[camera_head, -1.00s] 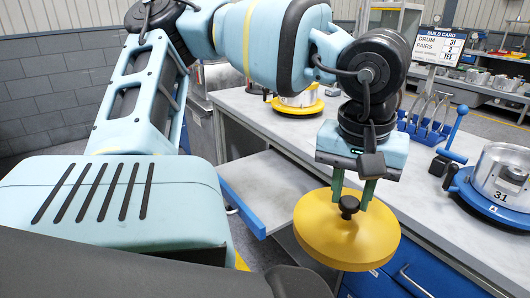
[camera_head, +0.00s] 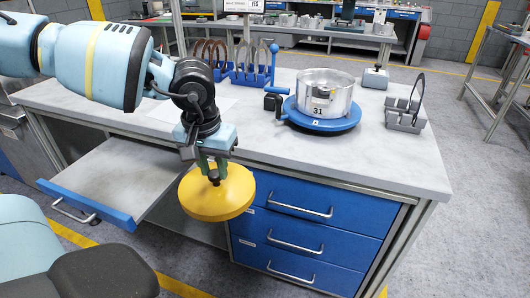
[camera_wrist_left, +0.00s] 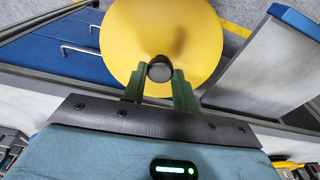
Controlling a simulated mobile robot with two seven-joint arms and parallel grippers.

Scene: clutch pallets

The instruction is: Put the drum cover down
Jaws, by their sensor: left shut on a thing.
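The drum cover (camera_head: 217,196) is a yellow disc with a small black knob in its middle. My left gripper (camera_head: 214,177) is shut on that knob and holds the cover in the air, in front of the workbench's front edge. In the left wrist view the cover (camera_wrist_left: 160,28) hangs beyond the green fingers (camera_wrist_left: 160,77), which clasp the dark knob from both sides. A silver drum marked 31 (camera_head: 325,95) sits on a round blue base (camera_head: 318,124) on the bench. My right gripper is not in view.
The grey worktop (camera_head: 380,160) has bare room right of the cover. A pulled-out shelf (camera_head: 120,170) is left of it, blue drawers (camera_head: 300,200) behind it. A blue rack (camera_head: 250,75) and a grey holder (camera_head: 405,118) stand on the bench.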

